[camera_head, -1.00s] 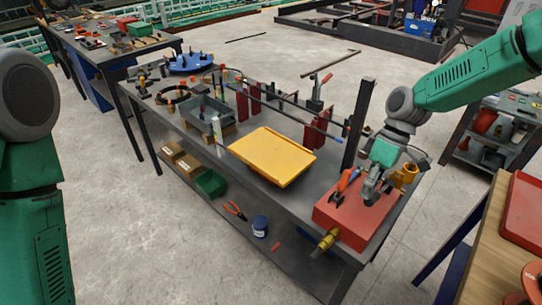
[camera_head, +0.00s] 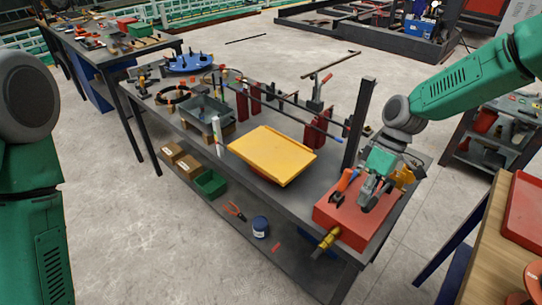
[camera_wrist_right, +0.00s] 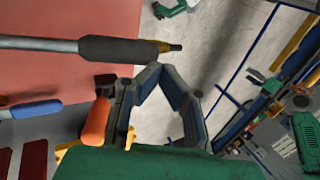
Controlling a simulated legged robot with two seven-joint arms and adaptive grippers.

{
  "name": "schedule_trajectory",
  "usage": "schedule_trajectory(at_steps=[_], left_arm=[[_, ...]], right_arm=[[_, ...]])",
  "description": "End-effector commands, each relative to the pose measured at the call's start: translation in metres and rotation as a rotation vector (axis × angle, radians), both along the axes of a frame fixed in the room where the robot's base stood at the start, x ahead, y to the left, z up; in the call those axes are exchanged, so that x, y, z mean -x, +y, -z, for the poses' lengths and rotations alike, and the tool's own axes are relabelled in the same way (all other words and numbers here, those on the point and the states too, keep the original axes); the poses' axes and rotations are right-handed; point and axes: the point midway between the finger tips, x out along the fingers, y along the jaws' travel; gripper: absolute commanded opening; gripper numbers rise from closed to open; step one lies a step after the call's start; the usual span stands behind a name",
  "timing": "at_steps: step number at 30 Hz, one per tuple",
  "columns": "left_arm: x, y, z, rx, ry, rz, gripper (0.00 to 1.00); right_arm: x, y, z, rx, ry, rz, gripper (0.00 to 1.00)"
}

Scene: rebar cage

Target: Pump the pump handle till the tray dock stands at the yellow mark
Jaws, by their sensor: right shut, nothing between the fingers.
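The yellow tray (camera_head: 272,155) lies on the middle of the workbench, slightly tilted in the picture; the dock under it is mostly hidden. A grey rod with a dark grip, which looks like the pump handle (camera_wrist_right: 118,48), crosses the upper left of the right wrist view. My right gripper (camera_head: 368,200) is low over the red box (camera_head: 345,222) at the bench's right end. In the wrist view its fingers (camera_wrist_right: 155,72) are shut and empty, close to the rod's grip but not around it. I cannot make out a yellow mark. My left gripper is out of view.
An orange-handled tool (camera_head: 346,180) lies beside the gripper and a brass fitting (camera_head: 328,240) sticks out of the box front. A dark upright post (camera_head: 358,125) stands just behind. A white upright strip (camera_head: 217,132) stands left of the tray. A wooden table (camera_head: 490,240) is at right.

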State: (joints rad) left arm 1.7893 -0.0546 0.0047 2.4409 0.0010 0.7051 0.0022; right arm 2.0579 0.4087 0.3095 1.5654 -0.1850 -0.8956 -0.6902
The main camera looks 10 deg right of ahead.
Motion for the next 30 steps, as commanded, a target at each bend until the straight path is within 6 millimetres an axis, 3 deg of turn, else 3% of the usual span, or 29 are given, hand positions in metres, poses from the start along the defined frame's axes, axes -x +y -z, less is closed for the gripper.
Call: schedule_trajectory(at_steps=[30], left_arm=[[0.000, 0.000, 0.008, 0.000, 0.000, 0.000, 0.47]], right_arm=[[0.003, 0.004, 0.020, 0.001, -0.001, 0.000, 0.00]])
